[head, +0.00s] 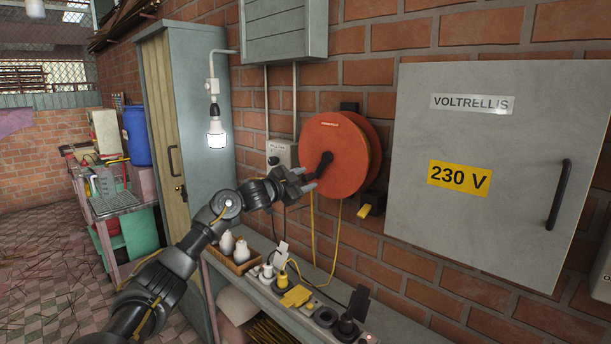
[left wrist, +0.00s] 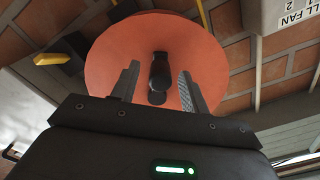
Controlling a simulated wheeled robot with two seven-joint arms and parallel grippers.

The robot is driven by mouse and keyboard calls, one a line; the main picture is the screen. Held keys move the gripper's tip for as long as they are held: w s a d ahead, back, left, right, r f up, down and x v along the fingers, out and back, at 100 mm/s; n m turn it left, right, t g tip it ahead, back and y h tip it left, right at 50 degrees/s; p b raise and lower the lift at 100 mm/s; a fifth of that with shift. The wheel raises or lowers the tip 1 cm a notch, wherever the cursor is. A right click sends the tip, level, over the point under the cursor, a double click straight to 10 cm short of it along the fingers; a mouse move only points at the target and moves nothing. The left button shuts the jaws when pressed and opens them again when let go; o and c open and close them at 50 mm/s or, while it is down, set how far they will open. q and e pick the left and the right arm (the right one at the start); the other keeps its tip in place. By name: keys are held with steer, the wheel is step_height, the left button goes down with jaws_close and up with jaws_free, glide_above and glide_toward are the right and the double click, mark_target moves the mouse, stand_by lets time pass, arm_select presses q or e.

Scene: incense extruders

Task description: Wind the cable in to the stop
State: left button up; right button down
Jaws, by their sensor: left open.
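An orange-red cable reel (head: 337,148) is mounted on the brick wall, with a black crank handle (head: 322,164) on its face. Yellow cable (head: 313,230) hangs from the reel down to the bench, and a yellow piece (head: 364,211) hangs just below the reel at its right. My left gripper (head: 304,181) is open in front of the reel's lower left. In the left wrist view the reel (left wrist: 110,65) fills the upper middle, and the crank's knob (left wrist: 159,75) shows between the two open fingers (left wrist: 158,88). Contact with the knob cannot be told. My right gripper is not in view.
A bench (head: 285,305) below holds bulbs in a wooden tray (head: 234,262), plugs and sockets. A grey cabinet marked 230 V (head: 500,230) is on the right wall.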

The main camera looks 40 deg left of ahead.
arm_select(q)
steer(key=shift+w+d, duration=0.1)
steer(key=shift+w, duration=0.25)
steer(key=shift+c, duration=0.5)
jaws_close()
steer(key=shift+r+m, duration=0.1)
steer(key=shift+m, duration=0.2)
